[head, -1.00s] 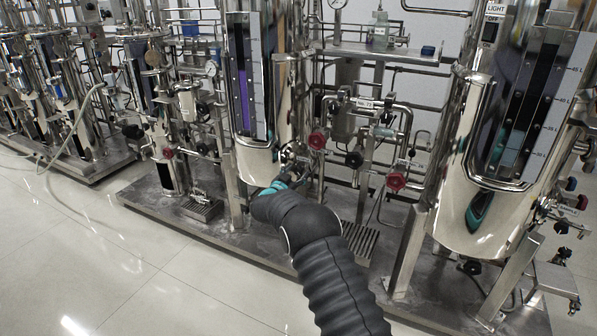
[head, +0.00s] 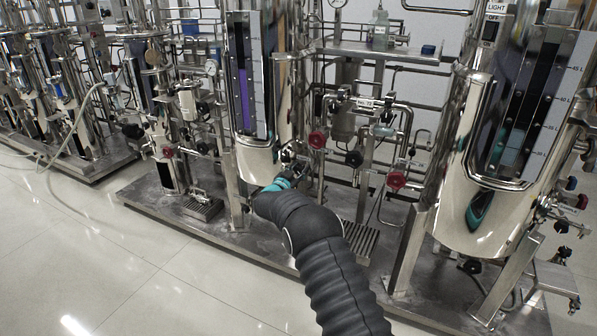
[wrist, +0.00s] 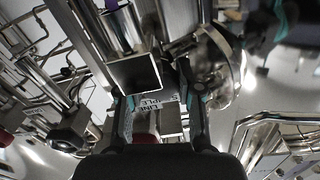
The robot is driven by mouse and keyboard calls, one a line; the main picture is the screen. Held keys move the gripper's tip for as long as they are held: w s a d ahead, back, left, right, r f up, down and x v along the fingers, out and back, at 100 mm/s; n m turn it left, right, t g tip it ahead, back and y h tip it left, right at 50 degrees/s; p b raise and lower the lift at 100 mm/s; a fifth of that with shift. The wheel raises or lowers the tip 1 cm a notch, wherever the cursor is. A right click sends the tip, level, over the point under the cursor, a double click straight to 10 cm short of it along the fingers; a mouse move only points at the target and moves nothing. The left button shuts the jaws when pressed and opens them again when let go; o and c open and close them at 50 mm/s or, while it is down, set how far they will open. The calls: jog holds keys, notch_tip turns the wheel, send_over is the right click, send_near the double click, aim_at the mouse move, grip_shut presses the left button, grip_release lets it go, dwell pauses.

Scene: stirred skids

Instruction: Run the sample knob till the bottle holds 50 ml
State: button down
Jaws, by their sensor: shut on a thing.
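My gripper (head: 284,181) is at the foot of the middle vessel (head: 257,158), among small valves and pipes. In the wrist view my gripper (wrist: 160,108) has its two fingers on either side of a label plate (wrist: 155,104), which reads upside down as "SAMPLE LINE". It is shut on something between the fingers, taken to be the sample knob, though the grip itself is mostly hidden. A red part (wrist: 145,145) shows just below the plate; I cannot tell if it belongs to the knob. The sample bottle and its level cannot be made out.
Red valve handwheels (head: 317,140) and (head: 396,181) stand right of my gripper. A large vessel (head: 480,215) is at right. A small glass bottle (head: 380,28) stands on the rear shelf. The floor (head: 120,260) at front left is clear.

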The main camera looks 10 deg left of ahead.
jog(key=shift+f+m+b, duration=0.1)
jog(key=shift+m+b, duration=0.3)
jog(key=shift+b, duration=0.1)
jog(key=m+b, duration=0.2)
jog(key=b, duration=0.1)
jog(key=shift+f+m+b, duration=0.15)
jog(key=shift+m+b, duration=1.45)
jog(key=shift+b, duration=0.05)
jog(key=shift+r+m+b, duration=0.2)
jog(key=shift+m+b, duration=0.95)
jog(key=shift+m, duration=0.25)
jog(key=c, duration=0.7)
grip_release()
jog(key=shift+c, duration=0.2)
jog(key=shift+r, duration=0.1)
